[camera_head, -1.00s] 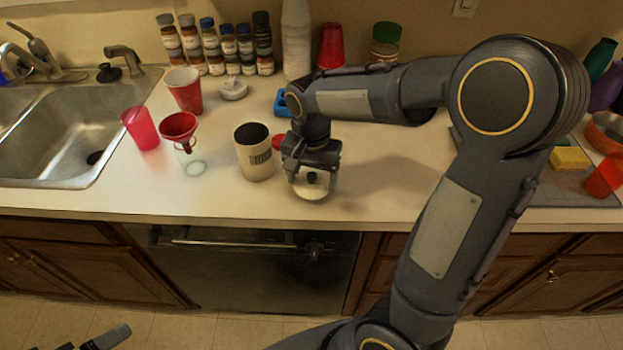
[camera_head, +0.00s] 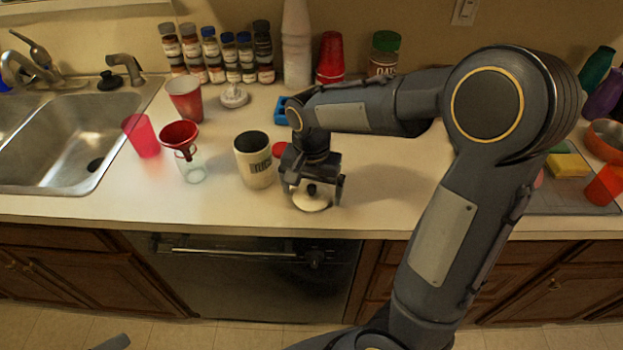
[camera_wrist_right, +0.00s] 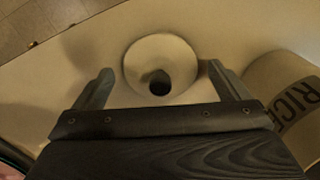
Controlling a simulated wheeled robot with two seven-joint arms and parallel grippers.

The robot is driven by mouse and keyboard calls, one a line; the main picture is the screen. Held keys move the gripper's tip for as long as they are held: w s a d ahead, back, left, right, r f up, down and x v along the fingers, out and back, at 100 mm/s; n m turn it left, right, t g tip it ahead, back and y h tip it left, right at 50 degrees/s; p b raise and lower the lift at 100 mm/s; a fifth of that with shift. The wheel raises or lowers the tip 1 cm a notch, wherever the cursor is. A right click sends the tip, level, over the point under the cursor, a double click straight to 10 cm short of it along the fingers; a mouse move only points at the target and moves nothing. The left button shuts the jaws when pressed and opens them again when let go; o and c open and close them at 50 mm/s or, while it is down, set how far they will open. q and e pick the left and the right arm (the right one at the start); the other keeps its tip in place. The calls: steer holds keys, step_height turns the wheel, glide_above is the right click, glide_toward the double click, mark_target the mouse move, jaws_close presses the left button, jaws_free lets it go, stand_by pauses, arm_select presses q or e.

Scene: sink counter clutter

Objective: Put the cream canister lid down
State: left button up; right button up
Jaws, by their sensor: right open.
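The cream canister lid (camera_head: 312,203), a round pale disc with a dark knob, lies on the counter near its front edge. It also shows in the right wrist view (camera_wrist_right: 161,52). My right gripper (camera_head: 312,194) is open above it; in the wrist view its fingers (camera_wrist_right: 158,84) stand apart on either side of the knob, not touching it. The cream canister (camera_head: 254,168) stands upright and open-topped to the left of the lid. Part of its "RICE" label shows in the wrist view (camera_wrist_right: 290,100). Only a grey tip, likely of my left gripper (camera_head: 115,342), shows at the bottom left.
A jar with a red funnel (camera_head: 181,140), a pink cup (camera_head: 141,137) and a red cup (camera_head: 185,98) stand left of the canister. A red object (camera_head: 280,149) and a blue one (camera_head: 280,108) lie behind my right gripper. Bare counter lies to the lid's right.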

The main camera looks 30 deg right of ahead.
mark_target(311, 187)
step_height(311, 187, up, 11)
steer(key=s+a+f+n+t+y, duration=0.2)
steer(key=s+n, duration=0.1)
steer(key=s, duration=0.5)
steer(key=s+a+f+n+t+y, duration=0.1)
steer(key=s+a+f+n+t, duration=0.1)
steer(key=s, duration=0.7)
steer(key=n+t, duration=0.1)
steer(key=n, duration=0.1)
steer(key=shift+n+t+y+p, duration=0.3)
steer(key=shift+y, duration=0.1)
